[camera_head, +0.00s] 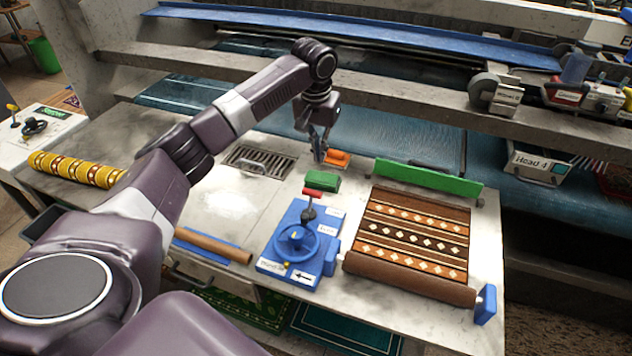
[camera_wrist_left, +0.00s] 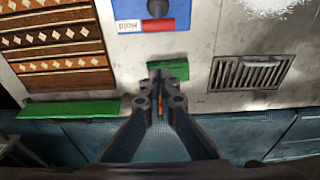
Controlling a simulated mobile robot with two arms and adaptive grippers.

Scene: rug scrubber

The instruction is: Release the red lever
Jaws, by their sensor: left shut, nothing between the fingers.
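The red lever (camera_head: 313,193) has a red bar handle on a dark stem and stands on a blue control box (camera_head: 270,265) with a blue handwheel (camera_head: 297,241). In the left wrist view the red handle (camera_wrist_left: 158,25) is a horizontal bar beside a "Hold" label, at the top. My left gripper (camera_head: 319,158) is shut and empty, above the table behind the lever, apart from it. In the wrist view its fingertips (camera_wrist_left: 155,76) overlap the edge of a green block (camera_wrist_left: 178,70), with the red handle beyond. My right gripper is not in view.
A green block (camera_head: 322,182) and an orange-topped item (camera_head: 338,157) lie behind the lever. A patterned rug (camera_head: 410,235) with a green bar (camera_head: 430,178) is to the right. A drain grate (camera_head: 258,161), a brown roll (camera_head: 213,245) and bare table are to the left.

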